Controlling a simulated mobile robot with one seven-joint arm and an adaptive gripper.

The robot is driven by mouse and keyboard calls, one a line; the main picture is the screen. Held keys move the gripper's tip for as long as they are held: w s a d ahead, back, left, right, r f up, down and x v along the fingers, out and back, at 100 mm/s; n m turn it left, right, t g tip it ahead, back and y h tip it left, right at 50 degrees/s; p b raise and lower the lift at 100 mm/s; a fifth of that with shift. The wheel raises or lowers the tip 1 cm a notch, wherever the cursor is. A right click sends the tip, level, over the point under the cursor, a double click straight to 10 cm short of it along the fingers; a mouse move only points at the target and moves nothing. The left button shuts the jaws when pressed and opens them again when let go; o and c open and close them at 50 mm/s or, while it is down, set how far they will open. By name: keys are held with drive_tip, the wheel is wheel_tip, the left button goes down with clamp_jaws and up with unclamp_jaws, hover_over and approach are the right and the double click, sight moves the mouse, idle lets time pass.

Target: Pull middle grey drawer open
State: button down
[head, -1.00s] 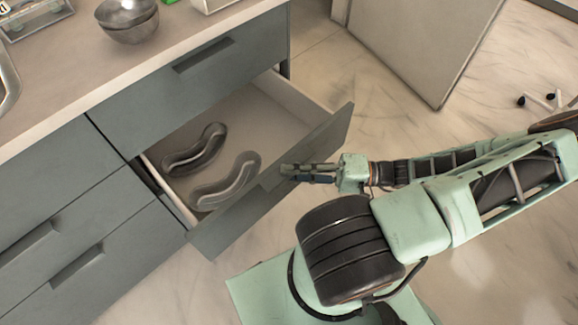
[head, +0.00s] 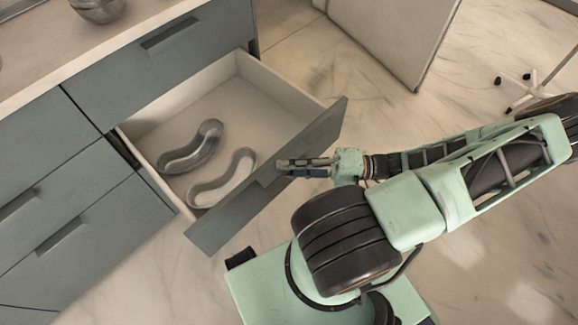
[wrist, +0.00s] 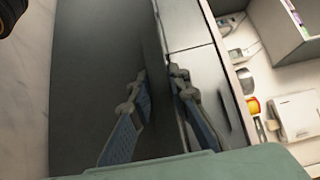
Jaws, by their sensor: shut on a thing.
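The middle grey drawer (head: 222,228) stands well out from the cabinet in the head view. Two kidney-shaped metal dishes, one darker (head: 190,148) and one lighter (head: 222,180), lie inside it toward the left. My gripper (head: 282,167) is at the drawer's front, shut on its top edge near the handle recess. The wrist view shows the drawer front (wrist: 100,75) as a large dark panel, with my gripper's fingers (wrist: 160,72) at its upper edge. The exact contact between the fingers and the drawer is too small to make out.
A closed drawer (head: 165,60) sits above the open one under the pale countertop (head: 60,60). A metal bowl (head: 98,8) stands on the counter. A pale panel (head: 395,35) stands beyond.

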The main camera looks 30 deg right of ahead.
drive_tip(key=shift+s+d+f, duration=0.1)
drive_tip(key=shift+s+f, duration=0.1)
drive_tip(key=shift+f, duration=0.15)
drive_tip(key=c, duration=2.2)
unclamp_jaws()
drive_tip(key=o, duration=0.3)
drive_tip(key=shift+r, duration=0.1)
drive_tip(key=shift+w, duration=0.1)
drive_tip(key=v, duration=1.2)
